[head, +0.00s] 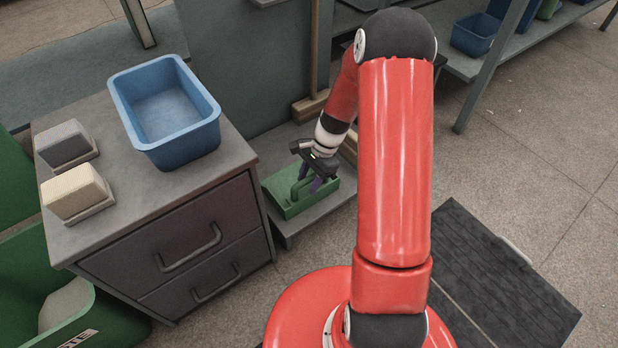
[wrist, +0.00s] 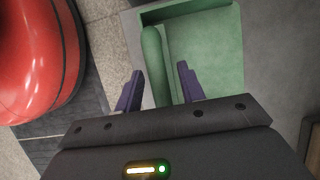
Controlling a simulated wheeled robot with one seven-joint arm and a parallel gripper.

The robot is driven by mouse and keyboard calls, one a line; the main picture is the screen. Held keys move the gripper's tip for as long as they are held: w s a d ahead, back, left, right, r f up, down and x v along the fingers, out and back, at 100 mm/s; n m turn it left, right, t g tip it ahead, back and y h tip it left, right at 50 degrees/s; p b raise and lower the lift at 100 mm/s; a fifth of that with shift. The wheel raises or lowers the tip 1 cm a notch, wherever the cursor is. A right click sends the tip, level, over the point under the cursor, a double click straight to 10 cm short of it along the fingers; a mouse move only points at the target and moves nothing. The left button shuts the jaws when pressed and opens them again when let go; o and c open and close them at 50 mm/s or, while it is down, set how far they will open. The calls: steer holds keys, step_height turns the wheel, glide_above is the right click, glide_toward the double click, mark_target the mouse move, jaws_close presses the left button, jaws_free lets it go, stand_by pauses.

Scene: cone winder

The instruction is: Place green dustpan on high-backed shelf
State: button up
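The green dustpan (head: 284,208) lies on a low grey platform (head: 305,222) beside the drawer cabinet in the head view. In the wrist view the dustpan (wrist: 205,50) shows its flat pan and its raised bar handle (wrist: 153,65). My gripper (head: 309,186) is over the dustpan, pointing down. In the wrist view its two purple fingers (wrist: 159,85) are apart, one on each side of the handle, with a visible gap to the right finger. Contact with the left finger cannot be told. A tall grey panel (head: 240,60) rises behind the platform; whether this is the high-backed shelf is unclear.
A drawer cabinet (head: 180,240) on the left carries a blue bin (head: 165,105) and two block-shaped items. A wooden-handled brush (head: 312,105) stands behind the dustpan. Green bins (head: 110,325) are at far left. A dark mat (head: 500,270) lies right; floor beyond is open.

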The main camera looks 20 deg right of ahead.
steer(key=p+v, duration=0.2)
steer(key=v, duration=1)
steer(key=s+a+r+n+t+h, duration=0.1)
steer(key=s+a+r+n, duration=0.2)
steer(key=r, duration=0.5)
steer(key=s+a+r+n+t+h, duration=0.2)
steer(key=s+r+n, duration=0.25)
steer(key=r, duration=0.35)
steer(key=s+a+r+n+t, duration=0.1)
steer(key=s+r+n+t, duration=0.1)
steer(key=s, duration=0.5)
steer(key=s+a+r+n+t+h, duration=0.1)
steer(key=s+r+n, duration=0.3)
steer(key=s, duration=0.3)
steer(key=shift+s+n+t, duration=0.4)
steer(key=shift+n, duration=0.05)
step_height(320, 180, up, 10)
steer(key=p, duration=0.9)
steer(key=shift+f, duration=0.2)
